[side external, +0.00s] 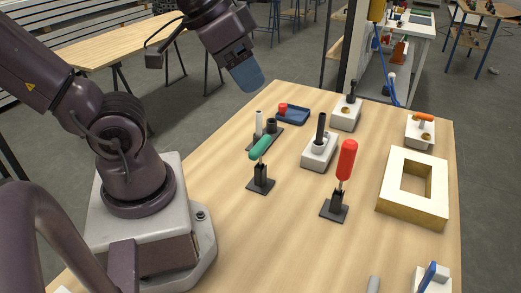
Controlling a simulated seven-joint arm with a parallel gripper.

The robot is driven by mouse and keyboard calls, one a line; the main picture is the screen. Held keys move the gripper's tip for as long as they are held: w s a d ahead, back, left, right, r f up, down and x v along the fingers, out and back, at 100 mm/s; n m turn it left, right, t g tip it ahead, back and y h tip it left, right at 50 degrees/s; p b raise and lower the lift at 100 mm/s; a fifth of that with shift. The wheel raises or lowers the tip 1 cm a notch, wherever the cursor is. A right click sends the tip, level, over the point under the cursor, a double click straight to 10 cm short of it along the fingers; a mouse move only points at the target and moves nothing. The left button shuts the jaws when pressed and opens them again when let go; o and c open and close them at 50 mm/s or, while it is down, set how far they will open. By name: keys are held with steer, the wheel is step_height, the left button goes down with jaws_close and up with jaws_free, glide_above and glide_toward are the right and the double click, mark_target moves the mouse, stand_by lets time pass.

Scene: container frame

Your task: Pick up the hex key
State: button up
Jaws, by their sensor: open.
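I cannot clearly pick out a hex key; several handled tools stand on the table, their tips mostly hidden in their holders. A red-handled tool (346,160) stands upright in a black stand (334,208). A green-handled tool (261,147) leans slightly in another black stand (260,181). An orange-handled tool (423,117) is on a white block (419,134) at the back right. A blue-handled item (430,273) is on a white block at the lower right edge. My gripper (247,78), with blue fingers, is open, above and behind the table's far left edge, apart from all tools.
White blocks hold black-handled pieces (320,130) and (351,90). A wooden frame (437,180) lies at right. The wooden table's (270,245) front middle is mostly clear.

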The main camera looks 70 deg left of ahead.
steer(key=n+g, duration=0.6)
steer(key=n, duration=0.3)
glide_above(261, 143)
step_height(261, 143, down, 13)
steer(key=f, duration=0.7)
steer(key=shift+s+d+f, duration=0.2)
steer(key=shift+d, duration=0.15)
steer(key=shift+w+a+f, duration=0.1)
steer(key=shift+a+f, duration=0.1)
steer(key=shift+f, duration=1.2)
steer(key=shift+w+a+f, duration=0.1)
steer(key=shift+a+f, duration=0.05)
steer(key=shift+f, duration=1.25)
jaws_close()
